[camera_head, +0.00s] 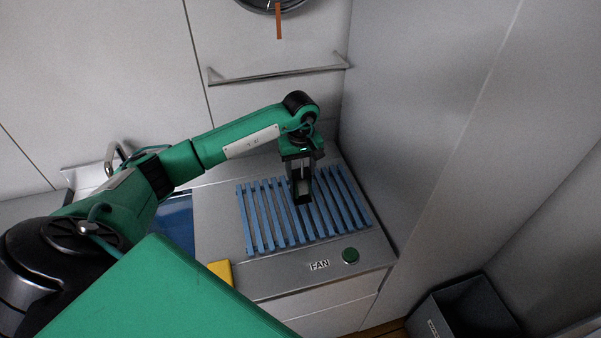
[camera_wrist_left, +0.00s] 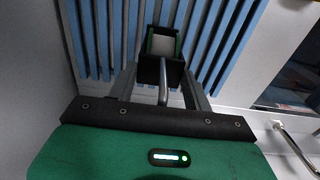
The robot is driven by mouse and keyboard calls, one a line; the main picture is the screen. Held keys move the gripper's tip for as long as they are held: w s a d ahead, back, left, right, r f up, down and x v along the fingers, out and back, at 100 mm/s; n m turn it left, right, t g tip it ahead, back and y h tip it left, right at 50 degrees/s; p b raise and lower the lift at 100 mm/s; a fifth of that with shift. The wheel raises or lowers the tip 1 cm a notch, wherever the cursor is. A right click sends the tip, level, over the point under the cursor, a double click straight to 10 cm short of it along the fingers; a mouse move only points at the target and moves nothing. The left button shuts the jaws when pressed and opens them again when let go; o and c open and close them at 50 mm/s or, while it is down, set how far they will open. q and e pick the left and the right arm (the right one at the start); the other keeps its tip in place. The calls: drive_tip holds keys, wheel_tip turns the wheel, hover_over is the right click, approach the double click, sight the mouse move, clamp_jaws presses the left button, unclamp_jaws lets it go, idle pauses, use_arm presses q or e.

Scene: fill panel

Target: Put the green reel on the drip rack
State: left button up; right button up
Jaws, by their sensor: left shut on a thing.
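The drip rack (camera_head: 258,215) is a set of blue parallel slats on the grey counter; its slats also fill the top of the left wrist view (camera_wrist_left: 107,40). My left gripper (camera_head: 302,194) points down over the middle of the rack. It is shut on a small pale piece with green edges, which I take for the green reel (camera_wrist_left: 163,43). The dark fingers hide much of the reel. I cannot tell whether the reel touches the slats. My right gripper is not in view.
A round green button (camera_head: 350,255) beside a FAN label (camera_head: 319,265) lies in front of the rack. A yellow thing (camera_head: 221,270) is at the front left. A tall grey panel (camera_head: 420,120) rises close on the right. A dark bin (camera_head: 465,310) stands lower right.

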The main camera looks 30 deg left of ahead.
sight(301, 176)
use_arm(q)
wheel_tip(301, 176, down, 3)
drive_tip(key=shift+f+p, duration=0.1)
drive_tip(key=shift+p, duration=0.45)
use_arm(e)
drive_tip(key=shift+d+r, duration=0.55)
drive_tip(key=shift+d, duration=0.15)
use_arm(q)
drive_tip(key=shift+f+b, duration=0.2)
drive_tip(key=shift+b, duration=0.1)
drive_tip(key=o, duration=1.4)
drive_tip(key=shift+o, duration=0.2)
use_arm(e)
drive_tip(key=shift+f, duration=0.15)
use_arm(q)
drive_tip(key=shift+r, duration=0.3)
wheel_tip(301, 176, up, 10)
drive_tip(key=b, duration=0.4)
drive_tip(key=shift+r+b, duration=0.3)
drive_tip(key=shift+r, duration=0.6)
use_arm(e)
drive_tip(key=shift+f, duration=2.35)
